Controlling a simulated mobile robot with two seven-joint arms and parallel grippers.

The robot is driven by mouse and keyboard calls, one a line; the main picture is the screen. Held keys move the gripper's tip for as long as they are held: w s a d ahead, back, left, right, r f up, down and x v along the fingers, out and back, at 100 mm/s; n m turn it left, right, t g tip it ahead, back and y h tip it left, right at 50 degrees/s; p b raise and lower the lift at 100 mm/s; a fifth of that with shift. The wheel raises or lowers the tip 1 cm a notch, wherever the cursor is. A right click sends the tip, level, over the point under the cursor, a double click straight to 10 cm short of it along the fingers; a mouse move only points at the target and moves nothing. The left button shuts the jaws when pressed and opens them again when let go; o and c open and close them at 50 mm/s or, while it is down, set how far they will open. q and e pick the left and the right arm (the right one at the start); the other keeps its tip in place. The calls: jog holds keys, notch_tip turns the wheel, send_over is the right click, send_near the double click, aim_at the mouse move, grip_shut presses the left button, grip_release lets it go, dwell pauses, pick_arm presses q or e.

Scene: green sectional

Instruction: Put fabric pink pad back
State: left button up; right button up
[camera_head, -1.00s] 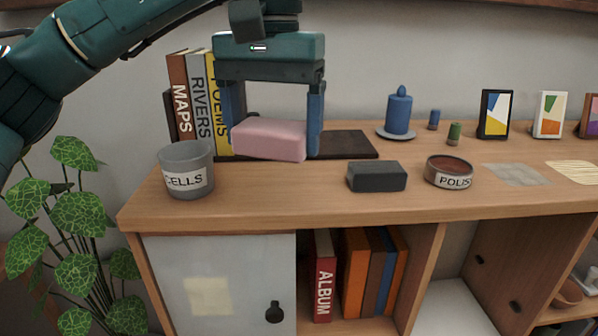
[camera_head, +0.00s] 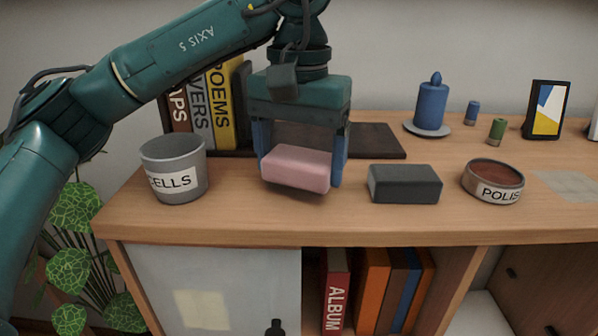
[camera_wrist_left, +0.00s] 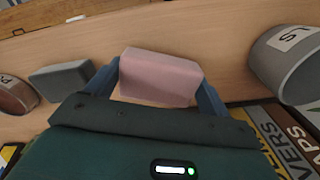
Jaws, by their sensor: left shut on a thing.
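The pink fabric pad (camera_head: 296,168) is a soft-looking block held between the two blue fingers of my left gripper (camera_head: 300,165). The gripper points down and is shut on the pad's two ends. The pad hangs slightly tilted just above the wooden cabinet top, with a shadow under it. In the left wrist view the pad (camera_wrist_left: 160,77) sits between the fingers over bare wood. A dark tray or mat (camera_head: 380,140) lies behind the gripper, partly hidden by it. My right gripper is not in view.
A grey cup labelled CELLS (camera_head: 174,169) stands left of the pad. A dark grey block (camera_head: 404,184) lies close on the right, then a round POLIS tin (camera_head: 493,181). Upright books (camera_head: 222,105) and a blue candle (camera_head: 431,105) stand behind. Front wood is clear.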

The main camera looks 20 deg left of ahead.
pick_arm(q)
notch_tip(320, 180, down, 2)
jog(key=o, duration=1)
jog(key=shift+f, duration=0.1)
jog(key=shift+c, duration=0.2)
